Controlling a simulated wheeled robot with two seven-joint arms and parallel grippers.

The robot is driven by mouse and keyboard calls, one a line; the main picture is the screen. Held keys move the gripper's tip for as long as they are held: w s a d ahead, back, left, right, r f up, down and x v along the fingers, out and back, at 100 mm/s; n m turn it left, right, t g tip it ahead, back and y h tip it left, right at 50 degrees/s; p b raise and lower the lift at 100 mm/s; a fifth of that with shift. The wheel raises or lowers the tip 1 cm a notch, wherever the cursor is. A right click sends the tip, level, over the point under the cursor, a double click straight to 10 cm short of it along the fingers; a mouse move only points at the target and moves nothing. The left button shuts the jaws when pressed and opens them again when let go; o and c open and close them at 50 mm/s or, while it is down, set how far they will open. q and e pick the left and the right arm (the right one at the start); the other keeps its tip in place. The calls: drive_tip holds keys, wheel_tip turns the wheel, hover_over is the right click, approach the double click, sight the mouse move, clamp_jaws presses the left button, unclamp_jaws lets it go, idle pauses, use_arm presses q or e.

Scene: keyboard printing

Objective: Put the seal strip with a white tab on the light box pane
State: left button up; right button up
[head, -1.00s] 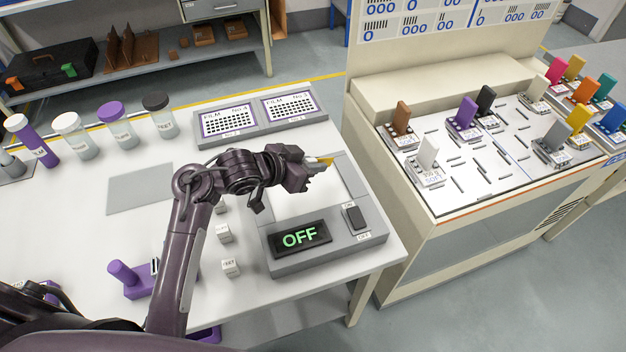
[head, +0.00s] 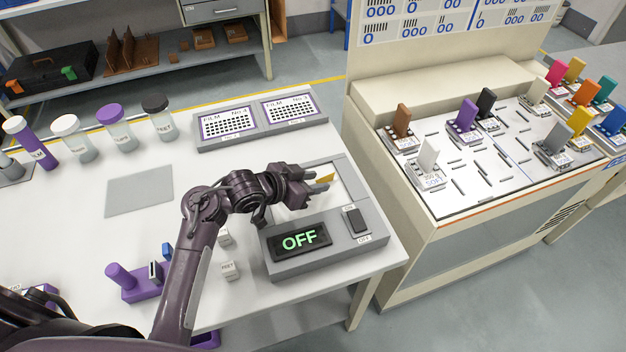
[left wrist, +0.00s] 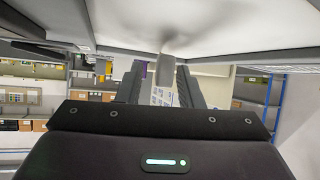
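The light box (head: 290,262) stands at the table's right front, its display reading OFF. Its white pane (head: 343,192) lies behind the display, partly hidden by my left gripper (head: 322,181). The fingers look parted. A small amber-yellow piece (head: 327,178), likely the seal strip, shows between them at the pane. In the left wrist view the two fingers stand apart, with a pale grey tab-like piece (left wrist: 166,70) between them, close to the white surface. I cannot tell whether the strip touches the pane. My right gripper is out of view.
A black switch (head: 356,219) sits right of the display. White cubes (head: 230,270) and a purple rack (head: 138,285) stand to the left. Film holders (head: 262,122) lie behind, and jars (head: 115,125) stand at back left. A grey plate (head: 140,190) lies on clear table.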

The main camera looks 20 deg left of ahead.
use_arm(q)
drive_tip(key=shift+r, duration=0.3)
drive_tip(key=v, duration=1.2)
drive_tip(key=shift+f+p, duration=0.2)
drive_tip(key=shift+p, duration=0.1)
